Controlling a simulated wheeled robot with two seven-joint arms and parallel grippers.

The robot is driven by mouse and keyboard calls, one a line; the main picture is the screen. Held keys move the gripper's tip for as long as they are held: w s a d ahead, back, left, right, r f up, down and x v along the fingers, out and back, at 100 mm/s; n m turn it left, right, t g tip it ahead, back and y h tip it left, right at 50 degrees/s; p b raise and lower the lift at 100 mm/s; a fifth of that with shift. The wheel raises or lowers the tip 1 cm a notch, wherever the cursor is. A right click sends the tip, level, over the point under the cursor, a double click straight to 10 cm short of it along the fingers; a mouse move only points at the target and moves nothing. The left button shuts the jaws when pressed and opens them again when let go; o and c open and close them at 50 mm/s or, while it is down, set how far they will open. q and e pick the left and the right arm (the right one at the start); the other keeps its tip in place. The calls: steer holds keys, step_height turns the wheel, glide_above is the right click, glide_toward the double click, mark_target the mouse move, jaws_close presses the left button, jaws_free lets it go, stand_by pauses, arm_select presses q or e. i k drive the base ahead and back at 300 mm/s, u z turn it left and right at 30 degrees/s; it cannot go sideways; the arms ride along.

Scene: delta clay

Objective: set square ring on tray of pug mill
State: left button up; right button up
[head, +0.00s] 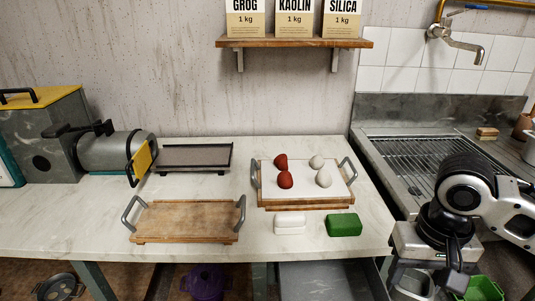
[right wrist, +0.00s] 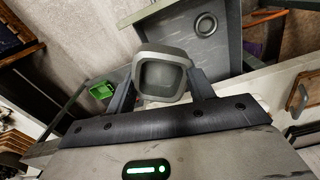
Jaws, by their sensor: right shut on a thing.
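My right gripper (head: 424,284) hangs low at the right, in front of the sink counter. My right gripper is far from this tray. My left gripper is not in view.
A wooden tray with handles (head: 187,220) lies empty in front. A white-topped board (head: 300,200) holds red and pale lumps. A white block (head: 290,223) and a green block (head: 344,225) lie before it. The sink (head: 425,165) and tap are at the right.

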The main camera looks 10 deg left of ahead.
mark_target(202, 156)
steer(key=u, duration=1.65)
steer(key=i, duration=1)
